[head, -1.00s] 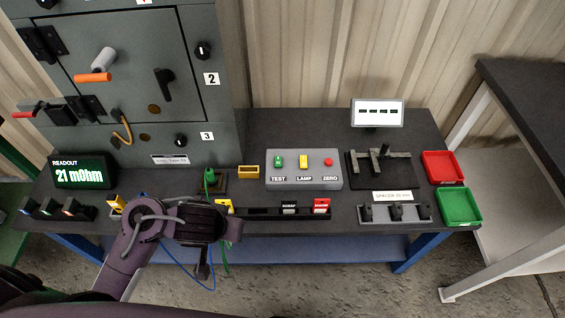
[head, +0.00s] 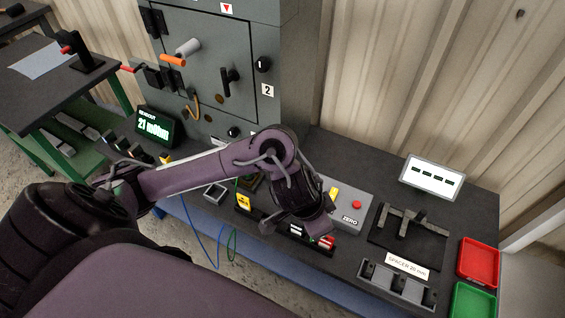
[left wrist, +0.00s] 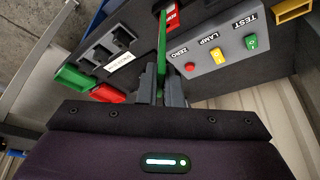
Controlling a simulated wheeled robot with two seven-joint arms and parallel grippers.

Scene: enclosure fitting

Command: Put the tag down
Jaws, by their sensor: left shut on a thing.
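My left gripper (left wrist: 160,82) is shut on a thin green piece, apparently the tag (left wrist: 162,45), seen nearly edge-on in the left wrist view. In the head view the wrist of my left arm hangs over the bench between the button box (head: 348,211) and the tag rack (head: 318,249). A red tag also shows beyond the green piece in the left wrist view (left wrist: 172,17). My right gripper is not in view.
A red tray (head: 479,259) and a green tray (head: 472,300) lie at the bench's right end. The grey cabinet (head: 215,65) rises behind my arm.

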